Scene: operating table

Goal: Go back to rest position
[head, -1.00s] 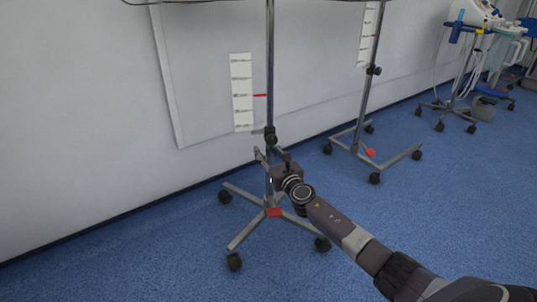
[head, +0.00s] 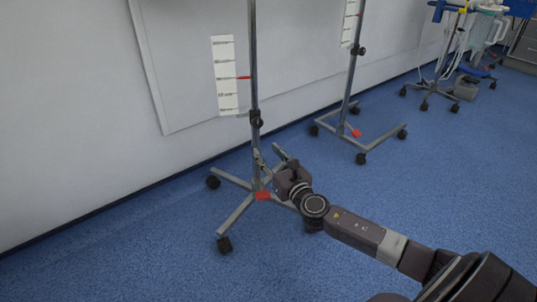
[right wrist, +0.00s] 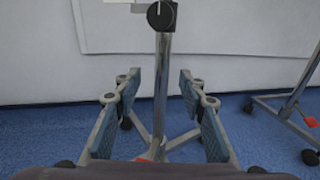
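My right gripper (head: 272,155) is in the head view, low beside the pole of the nearer wheeled stand (head: 254,60). In the right wrist view its two fingers (right wrist: 160,110) are spread apart, with nothing gripped. The stand's metal pole (right wrist: 161,75) shows upright in the gap between them, seemingly beyond the fingertips. A black knob (right wrist: 161,15) on the pole is above the fingers. My right arm reaches in from the lower right of the head view. My left gripper is not in view.
The nearer stand's wheeled base (head: 235,215) spreads over the blue floor. A second stand (head: 352,90) is behind it to the right. Equipment on wheels (head: 460,60) stands at the far right. A white wall (head: 60,110) runs behind. Floor at the front left is clear.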

